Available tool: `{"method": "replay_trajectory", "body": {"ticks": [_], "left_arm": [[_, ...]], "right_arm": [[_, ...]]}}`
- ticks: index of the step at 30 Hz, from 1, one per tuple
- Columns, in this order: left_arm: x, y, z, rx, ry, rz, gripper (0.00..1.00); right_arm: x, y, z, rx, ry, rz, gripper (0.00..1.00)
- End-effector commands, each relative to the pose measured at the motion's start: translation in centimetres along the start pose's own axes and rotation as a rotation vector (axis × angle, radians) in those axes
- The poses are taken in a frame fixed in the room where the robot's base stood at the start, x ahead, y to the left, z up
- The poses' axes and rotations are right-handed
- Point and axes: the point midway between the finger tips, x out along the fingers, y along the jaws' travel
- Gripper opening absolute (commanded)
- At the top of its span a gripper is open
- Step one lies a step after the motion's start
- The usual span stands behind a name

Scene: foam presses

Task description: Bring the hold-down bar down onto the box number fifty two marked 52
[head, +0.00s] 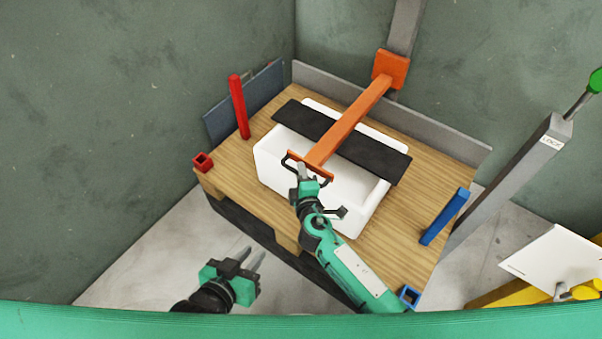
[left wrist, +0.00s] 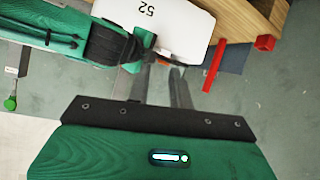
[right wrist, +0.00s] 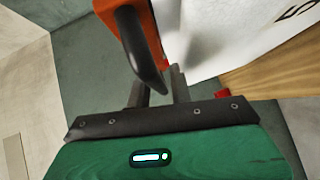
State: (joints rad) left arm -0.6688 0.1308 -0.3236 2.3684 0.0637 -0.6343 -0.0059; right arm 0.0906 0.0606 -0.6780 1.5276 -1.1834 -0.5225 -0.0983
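The white box (head: 272,165), marked 52, sits on the wooden pallet-like table; its upside-down number shows on the white face in the left wrist view (left wrist: 178,22). The orange hold-down bar (head: 345,124) reaches from an orange block over the box, with a black loop handle at its front end. A gap under the bar cannot be judged. My right gripper (head: 304,172) is at the handle; in the right wrist view the black handle (right wrist: 140,50) passes between its parted fingers. Firm contact cannot be seen. My left gripper (head: 252,258) is open and empty, in front of the table.
A dark slab (head: 385,162) crosses the box beneath the bar. The wooden table (head: 400,235) carries a red post (head: 239,107), a red square socket (head: 203,162), a blue post (head: 444,217) and a blue square socket (head: 409,297). A grey lever labelled LOCK (head: 520,165) stands right.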

Motion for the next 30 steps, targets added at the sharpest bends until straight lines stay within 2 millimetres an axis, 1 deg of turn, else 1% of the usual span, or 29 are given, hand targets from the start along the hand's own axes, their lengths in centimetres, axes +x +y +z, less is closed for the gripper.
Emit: {"method": "replay_trajectory", "body": {"ticks": [8, 11, 13, 17, 20, 24, 30], "left_arm": [[0.0, 0.0, 0.0, 0.001, -0.002, 0.000, 0.21], [-0.1, 0.0, 0.1, 0.001, -0.006, -0.001, 0.21], [-0.1, -0.1, 0.1, 0.002, -0.015, -0.003, 0.21], [-0.4, -0.6, 0.1, 0.003, -0.048, -0.015, 0.21], [-0.5, -0.8, -0.2, 0.006, -0.058, -0.021, 0.21], [-0.6, -0.9, 0.0, 0.007, -0.079, -0.024, 0.21], [-0.6, -1.1, 0.3, 0.008, -0.095, -0.028, 0.21]], "right_arm": [[-0.1, 0.1, -0.1, 0.001, 0.001, 0.002, 0.22], [-0.6, 0.1, 0.0, 0.001, 0.001, 0.001, 0.22], [-1.4, 0.1, -0.1, 0.001, 0.001, 0.001, 0.22], [-3.8, 0.0, 0.0, 0.002, 0.001, -0.001, 0.22], [-5.9, 0.1, 0.0, 0.003, 0.000, -0.001, 0.22], [-8.8, 0.0, 0.0, 0.002, 0.000, -0.001, 0.22], [-12.0, 0.0, 0.0, 0.001, 0.001, 0.000, 0.22]]}}
